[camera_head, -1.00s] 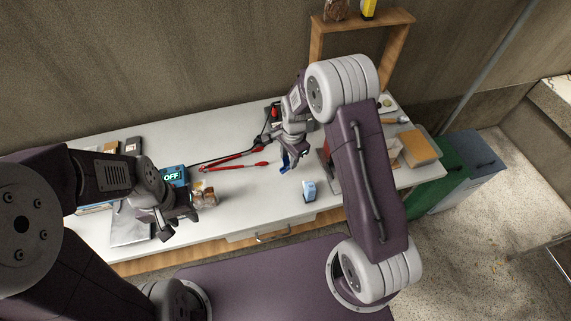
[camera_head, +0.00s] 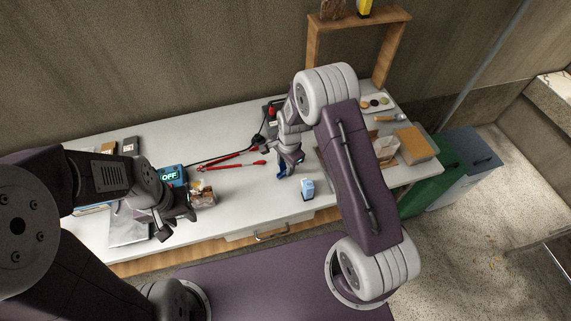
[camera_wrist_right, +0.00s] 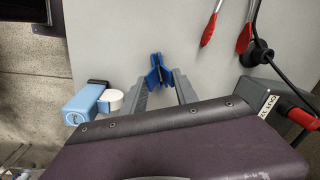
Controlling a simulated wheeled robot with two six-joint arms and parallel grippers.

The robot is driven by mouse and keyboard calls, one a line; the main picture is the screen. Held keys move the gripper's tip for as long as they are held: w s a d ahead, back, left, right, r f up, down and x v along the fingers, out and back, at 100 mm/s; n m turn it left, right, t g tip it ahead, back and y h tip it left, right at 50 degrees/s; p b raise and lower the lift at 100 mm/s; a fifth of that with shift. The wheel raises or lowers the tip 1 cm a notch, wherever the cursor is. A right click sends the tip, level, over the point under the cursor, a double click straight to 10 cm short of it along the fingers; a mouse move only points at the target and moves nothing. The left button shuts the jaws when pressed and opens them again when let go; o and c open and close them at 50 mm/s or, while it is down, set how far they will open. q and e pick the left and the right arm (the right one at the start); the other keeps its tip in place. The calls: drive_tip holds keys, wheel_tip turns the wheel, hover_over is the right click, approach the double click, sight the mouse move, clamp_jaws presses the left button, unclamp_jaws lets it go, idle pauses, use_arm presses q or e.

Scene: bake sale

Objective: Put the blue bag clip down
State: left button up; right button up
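The blue bag clip (camera_head: 282,172) is at the tips of my right gripper (camera_head: 287,165), over the middle of the white table. In the right wrist view the clip (camera_wrist_right: 156,72) sits between the two grey fingertips of the gripper (camera_wrist_right: 160,77), which appear to press on its sides. The clip is low, close to the tabletop; I cannot tell whether it touches. My left gripper (camera_head: 177,226) is at the table's left front, with its fingers apart and nothing between them.
A clear bag or jar (camera_head: 203,196) is beside my left gripper. A display reading OFF (camera_head: 171,176) stands behind it. Bare white table (camera_head: 250,188) lies in front of the tongs.

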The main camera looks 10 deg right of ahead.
drive_tip(key=o, duration=0.6)
drive_tip(key=shift+f, duration=0.15)
drive_tip(key=shift+c, duration=0.2)
wheel_tip(320, 180, up, 13)
drive_tip(key=s, duration=0.1)
drive_tip(key=s+d+r+n, duration=0.1)
drive_tip(key=s+d+n, duration=0.1)
drive_tip(key=s+n, duration=0.4)
drive_tip(key=s+d+r+n, duration=0.1)
drive_tip(key=s+d+n, duration=0.1)
drive_tip(key=s+n, duration=0.4)
drive_tip(key=s, duration=0.5)
drive_tip(key=shift+d+n, duration=0.25)
drive_tip(key=shift+n, duration=0.15)
